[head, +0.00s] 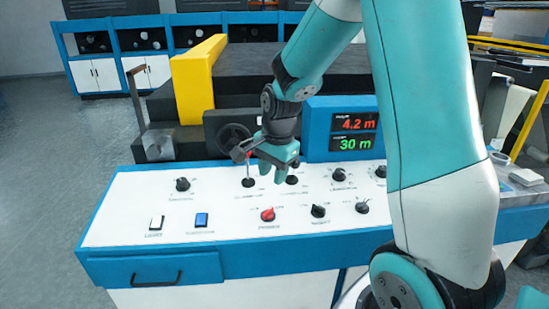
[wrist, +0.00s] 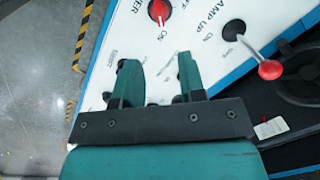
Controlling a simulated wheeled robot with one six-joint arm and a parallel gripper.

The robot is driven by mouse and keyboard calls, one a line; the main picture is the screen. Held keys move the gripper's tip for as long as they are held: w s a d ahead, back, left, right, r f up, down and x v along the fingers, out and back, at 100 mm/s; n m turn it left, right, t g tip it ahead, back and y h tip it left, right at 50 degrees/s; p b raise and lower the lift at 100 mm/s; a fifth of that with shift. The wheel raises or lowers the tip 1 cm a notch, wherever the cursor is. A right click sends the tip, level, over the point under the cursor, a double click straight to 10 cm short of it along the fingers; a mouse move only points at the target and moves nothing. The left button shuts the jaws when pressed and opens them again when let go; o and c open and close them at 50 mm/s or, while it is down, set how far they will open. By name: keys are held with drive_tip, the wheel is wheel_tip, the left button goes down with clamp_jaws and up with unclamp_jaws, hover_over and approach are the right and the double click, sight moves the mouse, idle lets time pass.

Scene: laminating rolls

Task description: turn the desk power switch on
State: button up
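The desk power switch is a red rotary knob (head: 268,214) on the white top of the console, above a label that reads POWER. In the wrist view the red knob (wrist: 160,10) is partly cut off at the top edge, with the word ON beside it. A small pale mark on the knob seems to face ON, but its exact setting is hard to tell. My gripper (head: 272,172) hangs above the panel, behind the knob and apart from it. In the wrist view its two fingers (wrist: 158,84) are spread with nothing between them.
A lever with a red ball (wrist: 270,70) stands close beside my gripper. Black knobs (head: 318,211), a white button (head: 156,222) and a blue button (head: 201,219) share the console top (head: 120,215). A display (head: 355,133) reads 4.2 m and 30 m. A handwheel (head: 233,138) is behind.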

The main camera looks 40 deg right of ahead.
drive_tip(key=r, duration=0.4)
drive_tip(key=shift+s+r, duration=0.3)
drive_tip(key=shift+r, duration=0.1)
